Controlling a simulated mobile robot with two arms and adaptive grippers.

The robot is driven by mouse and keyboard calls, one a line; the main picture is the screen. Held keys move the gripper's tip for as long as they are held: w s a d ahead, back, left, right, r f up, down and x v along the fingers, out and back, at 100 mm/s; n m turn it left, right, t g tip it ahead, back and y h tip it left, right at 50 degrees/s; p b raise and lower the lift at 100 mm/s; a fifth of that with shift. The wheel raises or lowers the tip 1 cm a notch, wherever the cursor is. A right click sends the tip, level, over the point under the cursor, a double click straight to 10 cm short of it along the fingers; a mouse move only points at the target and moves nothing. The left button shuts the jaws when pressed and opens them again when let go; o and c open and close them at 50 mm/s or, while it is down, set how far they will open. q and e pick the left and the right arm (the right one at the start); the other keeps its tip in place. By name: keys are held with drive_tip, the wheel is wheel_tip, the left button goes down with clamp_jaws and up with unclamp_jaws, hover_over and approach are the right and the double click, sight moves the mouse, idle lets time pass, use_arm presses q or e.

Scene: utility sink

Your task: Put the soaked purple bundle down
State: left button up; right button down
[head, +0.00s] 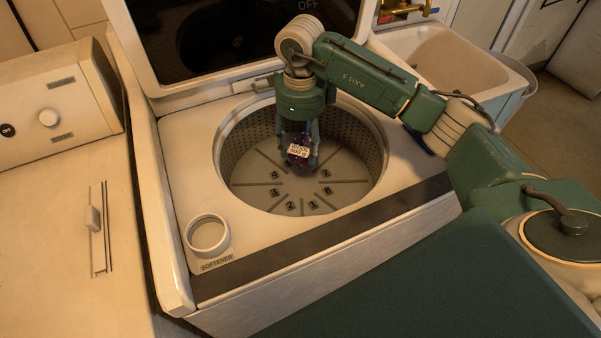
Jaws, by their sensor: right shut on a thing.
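My right gripper (300,158) points down into the round opening of the top-loading washer (180,165). It is shut on a small dark purple bundle (298,163) with a pale printed label on its front. The bundle hangs between the fingers, inside the metal drum (240,145). The drum floor (262,188) has radial ribs and small numbered marks; I cannot tell how far above it the bundle is. My left gripper is not in view.
The washer's dark lid (220,40) stands open behind the drum. A softener cup ring (207,234) is at the front left. A white machine with a control panel (55,105) stands at left. A utility sink (445,60) is at the back right.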

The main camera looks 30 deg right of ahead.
drive_tip(key=p, duration=0.1)
approach(300, 183)
wheel_tip(300, 183, down, 5)
drive_tip(key=shift+f, duration=0.35)
drive_tip(key=shift+f, duration=0.2)
drive_tip(key=c, duration=0.8)
unclamp_jaws()
drive_tip(key=shift+o, duration=0.2)
drive_tip(key=shift+r, duration=0.15)
